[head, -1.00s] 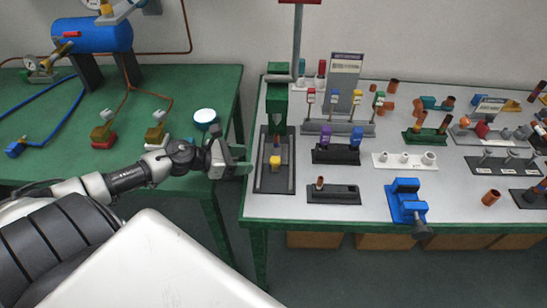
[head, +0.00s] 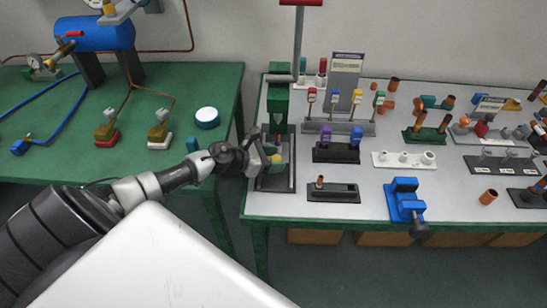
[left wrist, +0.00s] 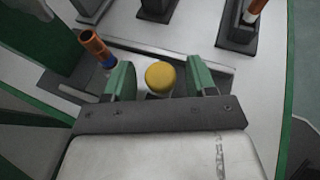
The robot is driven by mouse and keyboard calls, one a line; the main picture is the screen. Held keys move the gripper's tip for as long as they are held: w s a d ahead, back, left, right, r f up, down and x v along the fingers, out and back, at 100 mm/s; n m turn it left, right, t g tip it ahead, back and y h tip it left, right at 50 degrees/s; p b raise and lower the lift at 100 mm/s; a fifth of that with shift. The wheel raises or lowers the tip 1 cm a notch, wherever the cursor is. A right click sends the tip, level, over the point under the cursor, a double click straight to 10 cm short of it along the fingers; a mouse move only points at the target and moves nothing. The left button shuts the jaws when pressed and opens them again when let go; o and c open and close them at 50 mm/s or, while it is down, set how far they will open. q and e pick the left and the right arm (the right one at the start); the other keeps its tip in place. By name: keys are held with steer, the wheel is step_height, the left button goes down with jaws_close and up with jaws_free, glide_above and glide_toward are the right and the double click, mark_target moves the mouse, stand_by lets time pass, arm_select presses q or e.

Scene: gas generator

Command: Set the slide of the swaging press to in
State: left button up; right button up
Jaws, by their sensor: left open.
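The swaging press stands at the left edge of the white-topped table, with a green column (head: 277,103), a tall grey lever with a red grip, and a dark base tray (head: 291,172). Its slide has a yellow knob (left wrist: 160,77), partly hidden by my gripper in the head view (head: 276,159). My left gripper (left wrist: 160,80) is open, with one green finger on each side of the knob. Small gaps seem to show between the fingers and the knob. In the head view the left gripper (head: 270,160) is over the tray, in front of the column. The right gripper is not in view.
A copper tube with a blue end (left wrist: 95,46) stands close to the left finger in the wrist view. A dark block with a small copper piece (head: 333,193) and a blue vise (head: 405,198) lie to the right. The green table (head: 60,165) is at left.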

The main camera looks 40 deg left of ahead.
arm_select(q)
jaws_close()
steer(key=shift+w+a+f+b, duration=0.1)
steer(key=shift+w+a+b, duration=0.05)
steer(key=shift+w+b, duration=0.25)
steer(key=shift+w+a+b, duration=0.55)
steer(key=shift+w+b, duration=0.25)
steer(key=shift+b, duration=0.1)
steer(key=shift+w+a, duration=0.15)
steer(key=shift+w, duration=0.05)
steer(key=shift+r, duration=0.25)
steer(key=shift+c, duration=1.9)
jaws_free()
steer(key=shift+a, duration=0.1)
steer(key=o, duration=0.4)
steer(key=shift+w+f, duration=0.1)
steer(key=shift+w, duration=0.05)
